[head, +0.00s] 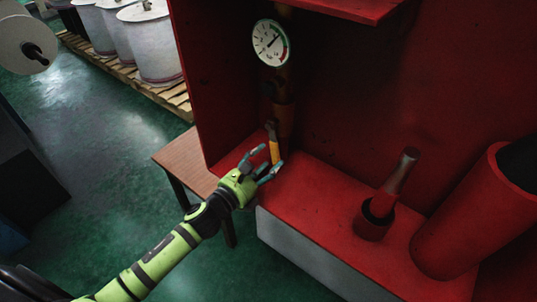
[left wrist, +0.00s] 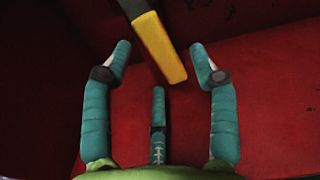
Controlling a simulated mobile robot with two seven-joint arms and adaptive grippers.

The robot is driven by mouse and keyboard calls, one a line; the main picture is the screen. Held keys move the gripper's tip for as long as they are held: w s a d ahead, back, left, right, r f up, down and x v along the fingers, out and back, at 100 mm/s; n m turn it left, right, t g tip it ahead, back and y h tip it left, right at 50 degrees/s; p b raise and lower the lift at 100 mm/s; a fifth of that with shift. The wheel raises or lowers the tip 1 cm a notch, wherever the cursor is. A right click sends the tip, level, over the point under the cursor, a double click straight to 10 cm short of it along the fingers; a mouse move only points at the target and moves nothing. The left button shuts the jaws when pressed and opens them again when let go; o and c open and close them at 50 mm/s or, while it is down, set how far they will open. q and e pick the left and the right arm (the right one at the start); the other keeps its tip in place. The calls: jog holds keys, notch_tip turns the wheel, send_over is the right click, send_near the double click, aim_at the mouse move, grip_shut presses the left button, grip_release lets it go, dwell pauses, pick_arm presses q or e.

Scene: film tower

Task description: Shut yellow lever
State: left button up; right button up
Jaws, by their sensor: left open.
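The yellow lever (head: 274,150) hangs down from a dark pipe fitting inside the red cabinet, below a round gauge. It is close to vertical, with its yellow grip at the lower end. In the left wrist view the yellow grip (left wrist: 160,47) points down toward the space between the fingers. My left gripper (head: 262,165) is open, with its fingers around the lever's lower end in the head view. In the left wrist view its fingers (left wrist: 160,65) are spread and I see no finger closed on the lever. My right gripper is not in view.
The gauge (head: 270,42) sits above the lever. A red cylinder (head: 455,220) and a short pipe with a handle (head: 390,190) stand on the red ledge (head: 310,195) to the right. A small wooden table (head: 185,160) is left of the cabinet. White drums (head: 150,45) stand on a pallet behind.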

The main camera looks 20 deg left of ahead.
pick_arm(q)
jog(key=shift+x, duration=0.75)
grip_shut()
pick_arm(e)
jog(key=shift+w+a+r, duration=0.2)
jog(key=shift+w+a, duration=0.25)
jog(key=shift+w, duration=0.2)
pick_arm(q)
jog(key=shift+d, duration=0.1)
